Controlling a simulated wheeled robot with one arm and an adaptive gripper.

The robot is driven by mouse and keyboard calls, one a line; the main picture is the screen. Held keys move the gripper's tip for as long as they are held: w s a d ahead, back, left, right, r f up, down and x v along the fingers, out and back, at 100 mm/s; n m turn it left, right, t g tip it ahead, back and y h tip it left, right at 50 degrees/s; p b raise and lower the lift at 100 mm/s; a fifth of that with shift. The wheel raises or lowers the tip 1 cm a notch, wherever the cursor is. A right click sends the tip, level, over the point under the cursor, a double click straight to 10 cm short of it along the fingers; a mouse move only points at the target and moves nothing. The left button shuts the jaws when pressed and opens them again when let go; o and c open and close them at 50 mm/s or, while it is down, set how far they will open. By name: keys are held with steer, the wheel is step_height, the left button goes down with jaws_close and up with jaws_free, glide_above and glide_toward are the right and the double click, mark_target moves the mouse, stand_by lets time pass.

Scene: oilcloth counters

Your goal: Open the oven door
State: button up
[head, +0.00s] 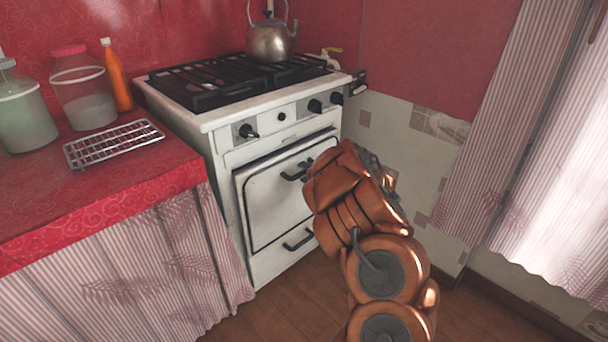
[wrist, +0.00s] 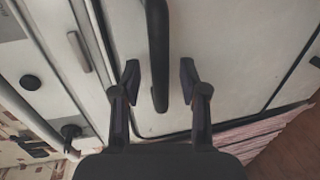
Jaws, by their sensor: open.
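The white oven (head: 237,150) stands against the back wall. Its door (head: 270,205) has a dark line along the top edge; I cannot tell whether it is slightly ajar. The black door handle (head: 294,176) is partly hidden by my copper arm in the head view. In the wrist view the handle (wrist: 158,50) runs between the two fingers of my open gripper (wrist: 159,82), with a gap on each side. The fingers are hidden in the head view.
A lower drawer handle (head: 298,239) sits below the door. A kettle (head: 270,40) stands on the hob (head: 205,84). Left of the oven, a red counter (head: 130,180) bears a wire rack (head: 113,143), jars and an orange bottle (head: 117,82). Wooden floor (head: 265,320) in front is clear.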

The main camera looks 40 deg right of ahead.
steer(key=shift+x, duration=0.75)
jaws_close()
